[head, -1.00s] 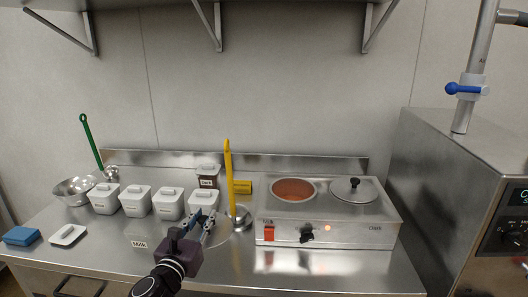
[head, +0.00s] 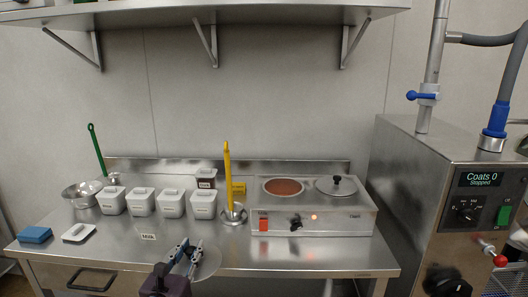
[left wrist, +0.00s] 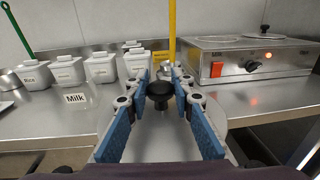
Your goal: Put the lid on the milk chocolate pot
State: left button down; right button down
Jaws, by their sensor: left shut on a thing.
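The milk chocolate pot (head: 284,187) is the left well of the steel melter. It is uncovered and shows brown chocolate. My left gripper (head: 190,246) is shut on the black knob (left wrist: 158,90) of a round steel lid (head: 210,263). The lid hangs in front of the counter's front edge, apart from the melter and to its lower left in the head view. In the left wrist view the lid (left wrist: 158,140) lies below the blue-padded fingers. The right well has its own lid (head: 336,185) on. My right gripper is not in view.
A yellow-handled ladle (head: 227,175) stands left of the melter (head: 345,219). A large machine (head: 420,190) stands right. A shelf overhangs above.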

pick_arm(q)
jog(key=s+d+f, duration=0.1)
jog(key=s+f, duration=0.2)
jog(key=s, duration=0.4)
jog(key=s+d+f, duration=0.1)
jog(key=s+f, duration=0.2)
jog(key=s, duration=0.4)
jog(key=s+a+r+n+y, duration=0.1)
jog(key=s+r+y, duration=0.1)
jog(key=s, duration=1.3)
jog(key=shift+s+a+r+n, duration=0.3)
jog(key=shift+s+a+r, duration=0.1)
jog(key=shift+r, duration=0.3)
jog(key=shift+w, duration=0.1)
